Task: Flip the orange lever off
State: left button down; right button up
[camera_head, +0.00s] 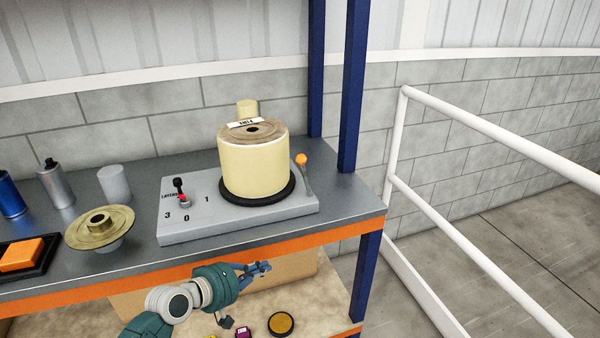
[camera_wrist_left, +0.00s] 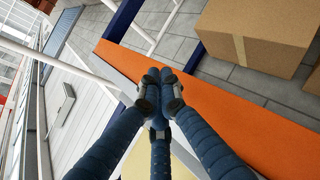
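The orange lever (camera_head: 301,159) has a round orange knob on a grey stem. It stands at the right end of the grey carousel base (camera_head: 235,229), to the right of the spool. Its stem leans slightly left toward the knob. My left gripper (camera_head: 266,267) is in front of the shelf's orange front edge, lower than the lever and to its left, apart from it. In the left wrist view its three dark blue fingers (camera_wrist_left: 156,95) come together at the tips with nothing visible between them. The lever cannot be made out there. My right gripper is not in view.
A large cream spool (camera_head: 253,168) stands on the base's black disc. A black-and-red selector lever (camera_head: 181,191) is at the base's left. A brass flanged part (camera_head: 99,227), cans and a tray are farther left. A blue post (camera_head: 353,85) rises behind the lever.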

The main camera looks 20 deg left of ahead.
aim_at(306, 176)
pick_arm(q)
jog(key=shift+n+t+h, duration=0.4)
jog(key=shift+t+h, duration=0.4)
jog(key=r, duration=0.3)
jog(key=w+r, duration=0.1)
jog(key=r, duration=0.2)
jog(key=w+r, duration=0.1)
jog(key=r, duration=0.2)
jog(key=shift+d+r, duration=0.25)
jog(key=shift+d, duration=0.15)
jog(key=w+a+r+n+t, duration=0.1)
jog(key=w+a+r+n, duration=0.1)
jog(key=r, duration=0.4)
jog(key=w+a+r+n+t, duration=0.2)
jog(key=w+a+r, duration=0.1)
jog(key=a+r, duration=0.2)
jog(key=shift+r+n, duration=0.4)
jog(key=shift+r, duration=0.1)
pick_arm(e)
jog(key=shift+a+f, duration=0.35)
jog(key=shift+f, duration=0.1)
